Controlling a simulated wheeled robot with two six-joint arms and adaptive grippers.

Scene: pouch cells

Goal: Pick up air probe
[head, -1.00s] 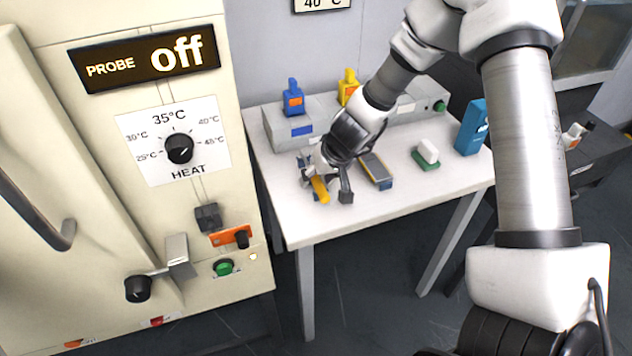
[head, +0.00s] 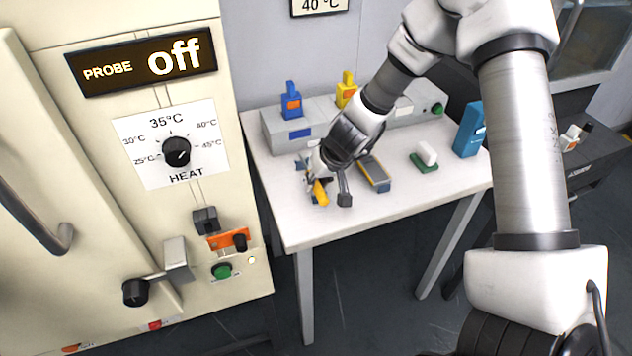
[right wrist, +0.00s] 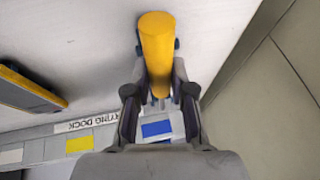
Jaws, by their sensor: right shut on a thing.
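The air probe appears to be the yellow cylinder (head: 320,191) at the left front part of the white table. It also shows large in the right wrist view (right wrist: 157,45), pointing away from my palm. My right gripper (right wrist: 159,92) has its fingers on both sides of the cylinder and is shut on it. In the head view the gripper comes down from the upper right and hides part of the cylinder. I cannot tell whether the cylinder still touches the table. My left gripper is not in view.
The white table (head: 400,210) also holds a grey dock (head: 285,128) with blue and yellow plugs, a grey-and-yellow flat device (head: 374,172), a white block on a green base (head: 425,160) and a blue box (head: 468,130). A cream cabinet (head: 110,230) with knobs stands at left.

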